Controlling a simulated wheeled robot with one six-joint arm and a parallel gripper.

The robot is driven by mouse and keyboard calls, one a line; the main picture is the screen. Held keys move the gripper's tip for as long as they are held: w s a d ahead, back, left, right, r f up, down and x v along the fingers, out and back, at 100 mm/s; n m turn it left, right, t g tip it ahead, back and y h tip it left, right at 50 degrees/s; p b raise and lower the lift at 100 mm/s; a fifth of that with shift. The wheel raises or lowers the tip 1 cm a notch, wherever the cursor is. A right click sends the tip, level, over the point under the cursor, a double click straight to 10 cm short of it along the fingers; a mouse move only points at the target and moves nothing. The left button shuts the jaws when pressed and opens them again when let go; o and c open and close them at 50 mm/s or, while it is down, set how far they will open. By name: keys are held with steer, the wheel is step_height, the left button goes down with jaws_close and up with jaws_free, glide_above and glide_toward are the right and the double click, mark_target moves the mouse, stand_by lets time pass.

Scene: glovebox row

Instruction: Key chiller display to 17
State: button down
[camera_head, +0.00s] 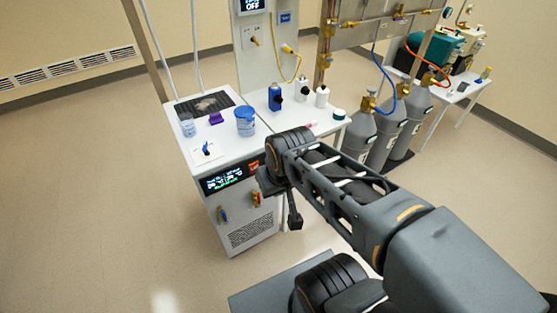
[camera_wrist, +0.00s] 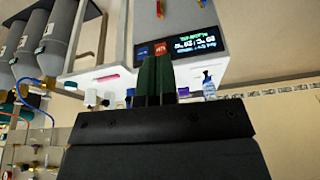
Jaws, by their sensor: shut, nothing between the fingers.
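The chiller (camera_head: 240,215) is a white cabinet with a dark front panel. Its lit display (camera_head: 224,180) carries white and green text too small to read surely; the display also shows in the wrist view (camera_wrist: 191,41). Beside it on the panel are a red key (camera_wrist: 160,48) and a blue key (camera_wrist: 142,52); the red key also shows in the head view (camera_head: 254,165). My gripper (camera_wrist: 157,60) is shut and empty, its dark green fingers pointing toward the keys and partly covering that area. I cannot tell contact. In the head view its fingertips are not distinguishable.
The chiller top holds a blue-lidded jar (camera_head: 245,123), a small bottle (camera_head: 187,125) and a purple item (camera_head: 216,118). A blue bottle (camera_head: 275,98) stands behind. Gas cylinders (camera_head: 388,135) stand at right. The floor at left (camera_head: 100,200) is clear.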

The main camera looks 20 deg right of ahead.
steer(key=w+f+n+g+y+b, duration=0.1)
steer(key=w+f+n+y+b, duration=0.25)
steer(key=f+b, duration=0.5)
steer(key=w+d+f+n+t+y+b, duration=0.2)
steer(key=w+d+f+t+y+b, duration=0.3)
steer(key=w+d+f+b, duration=0.4)
steer(key=w+d+f+t, duration=0.1)
steer(key=w+d+f, duration=0.2)
steer(key=f, duration=0.4)
steer(key=shift+w+n, duration=0.35)
steer(key=w+p, duration=0.1)
steer(key=w, duration=0.7)
steer(key=shift+w+a, duration=0.35)
steer(key=shift+a, duration=0.1)
